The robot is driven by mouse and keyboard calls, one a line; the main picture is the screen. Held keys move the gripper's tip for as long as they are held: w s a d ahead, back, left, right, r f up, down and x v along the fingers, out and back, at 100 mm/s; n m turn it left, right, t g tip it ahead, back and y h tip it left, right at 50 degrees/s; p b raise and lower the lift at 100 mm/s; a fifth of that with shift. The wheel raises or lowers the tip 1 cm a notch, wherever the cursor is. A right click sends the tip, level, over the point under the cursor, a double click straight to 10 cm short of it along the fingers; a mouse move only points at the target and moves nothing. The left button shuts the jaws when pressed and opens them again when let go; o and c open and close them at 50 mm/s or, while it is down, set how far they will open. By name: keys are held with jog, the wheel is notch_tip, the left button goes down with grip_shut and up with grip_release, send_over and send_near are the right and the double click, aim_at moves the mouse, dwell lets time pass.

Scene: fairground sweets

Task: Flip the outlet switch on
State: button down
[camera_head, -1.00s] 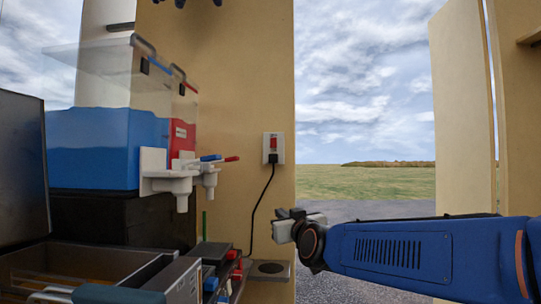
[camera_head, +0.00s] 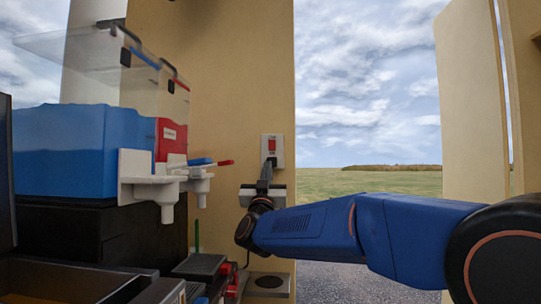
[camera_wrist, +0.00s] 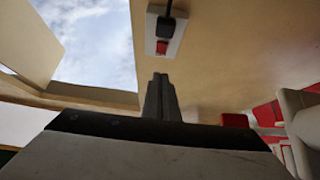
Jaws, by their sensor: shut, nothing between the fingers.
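The outlet (camera_head: 272,150) is a pale plate on the tan wall panel, with a red switch (camera_head: 272,144) in its upper part. A black plug sits in the lower part, partly hidden by my gripper in the head view. In the wrist view the outlet (camera_wrist: 174,27) is at the top, with the red switch (camera_wrist: 162,47) and the black plug (camera_wrist: 166,24).
A slush machine with a blue tank (camera_head: 58,150), a red tank (camera_head: 171,138) and white spouts (camera_head: 150,182) stands to the left. Dark trays and boxes lie below it. A grey plate (camera_head: 268,284) with a round dark spot lies under my gripper. Open air is to the right.

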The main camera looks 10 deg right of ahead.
aim_at(272, 149)
jog(key=shift+w, duration=0.1)
jog(key=x, duration=0.4)
jog(key=f+x, duration=0.1)
jog(key=x, duration=0.2)
jog(key=w+x, duration=0.1)
jog(key=x, duration=0.3)
jog(key=shift+w+d, duration=0.25)
jog(key=shift+w, duration=0.05)
jog(key=shift+w+d, duration=0.25)
jog(key=shift+w, duration=0.35)
jog(key=shift+f, duration=0.1)
jog(key=shift+w+d+f, duration=0.1)
jog(key=shift+w+f, duration=0.05)
jog(key=shift+w, duration=0.3)
jog(key=shift+s, duration=0.1)
